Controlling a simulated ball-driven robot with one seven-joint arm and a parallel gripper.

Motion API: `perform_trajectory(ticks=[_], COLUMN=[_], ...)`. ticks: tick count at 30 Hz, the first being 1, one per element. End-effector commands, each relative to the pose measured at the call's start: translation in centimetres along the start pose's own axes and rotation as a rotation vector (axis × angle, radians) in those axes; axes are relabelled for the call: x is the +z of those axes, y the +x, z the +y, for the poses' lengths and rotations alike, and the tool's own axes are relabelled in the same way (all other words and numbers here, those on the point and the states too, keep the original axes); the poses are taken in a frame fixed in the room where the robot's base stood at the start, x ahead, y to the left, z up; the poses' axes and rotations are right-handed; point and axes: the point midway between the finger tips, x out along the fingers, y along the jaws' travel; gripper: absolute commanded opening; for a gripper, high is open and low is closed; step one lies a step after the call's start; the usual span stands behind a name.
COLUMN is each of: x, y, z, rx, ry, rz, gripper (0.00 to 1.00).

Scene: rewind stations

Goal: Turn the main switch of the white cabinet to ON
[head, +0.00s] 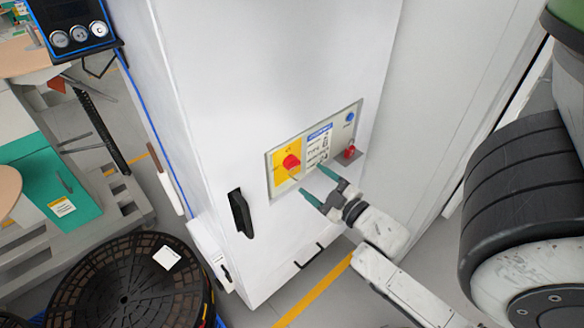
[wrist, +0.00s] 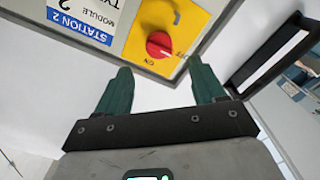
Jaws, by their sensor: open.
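The white cabinet (head: 260,75) fills the middle of the head view. Its panel carries a red rotary main switch (head: 291,161) on a yellow plate (head: 281,178). In the wrist view the red switch (wrist: 159,45) shows on its yellow plate (wrist: 190,20), with ON lettering at its lower edge. My gripper (head: 312,180) is open and empty, just right of and below the switch. In the wrist view my gripper's green fingers (wrist: 160,72) stand apart, with the switch beyond the gap between their tips. No contact shows.
The panel also holds a blue button (head: 350,116) and a red part (head: 349,153) at its right. A black door handle (head: 240,213) stands out left of the panel. A black round slotted platform (head: 120,290) lies at lower left. Floor shows at the cabinet's foot.

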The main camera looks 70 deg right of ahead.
Motion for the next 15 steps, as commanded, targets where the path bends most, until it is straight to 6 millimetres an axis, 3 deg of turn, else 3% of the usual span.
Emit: perform_trajectory(ticks=[6,15], x=[-0.2,-0.1], y=[4.2,7.3], z=[0.0,0.0], rx=[-0.002,-0.002], ry=[0.001,0.001], rz=[0.003,0.0], gripper=[0.69,0.69])
